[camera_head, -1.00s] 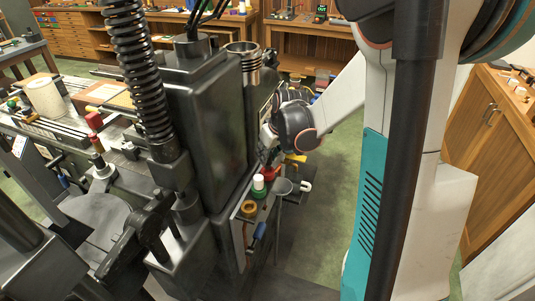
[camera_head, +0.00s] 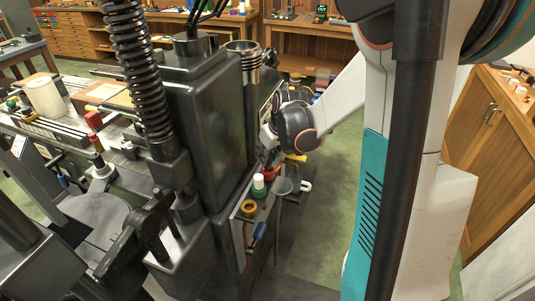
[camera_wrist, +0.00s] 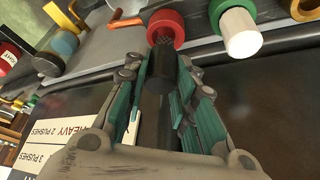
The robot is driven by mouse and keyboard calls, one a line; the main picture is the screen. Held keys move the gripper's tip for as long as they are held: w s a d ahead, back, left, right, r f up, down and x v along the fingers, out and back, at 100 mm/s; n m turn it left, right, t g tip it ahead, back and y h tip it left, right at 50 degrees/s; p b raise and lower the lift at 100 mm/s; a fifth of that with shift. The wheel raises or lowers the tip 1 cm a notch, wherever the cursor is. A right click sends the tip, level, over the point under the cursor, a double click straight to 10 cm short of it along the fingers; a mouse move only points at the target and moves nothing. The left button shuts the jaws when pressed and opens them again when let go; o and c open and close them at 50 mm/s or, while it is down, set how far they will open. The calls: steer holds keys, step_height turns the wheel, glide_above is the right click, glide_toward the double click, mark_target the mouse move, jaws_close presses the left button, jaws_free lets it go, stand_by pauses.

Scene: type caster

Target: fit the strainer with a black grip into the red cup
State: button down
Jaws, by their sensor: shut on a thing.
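My gripper (camera_wrist: 158,72) is shut on the black grip (camera_wrist: 160,66) of the strainer in the wrist view, with a finger on either side of it. The red cup (camera_wrist: 180,20) is a round red ring straight beyond the end of the grip. Dark mesh of the strainer (camera_wrist: 165,38) shows at the ring's opening. I cannot tell whether the mesh is inside the cup or just in front of it. In the head view, the red cup (camera_head: 270,172) is small and partly covered, and my gripper (camera_head: 267,158) is close by it, its fingers hard to make out.
A white and green piece (camera_wrist: 238,30) stands right of the red cup, close to it. A tan ring (camera_wrist: 305,8) is farther right. A blue and yellow cylinder (camera_wrist: 62,45) is at the left. A large dark machine column (camera_head: 205,110) rises beside my arm.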

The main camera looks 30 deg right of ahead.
steer(key=shift+f+b, duration=1.1)
steer(key=shift+f, duration=0.25)
steer(key=c, duration=1.2)
jaws_free()
steer(key=shift+c, duration=0.2)
steer(key=shift+r, duration=0.1)
steer(key=v, duration=1.1)
steer(key=shift+s+r, duration=0.15)
steer(key=shift+r, duration=0.2)
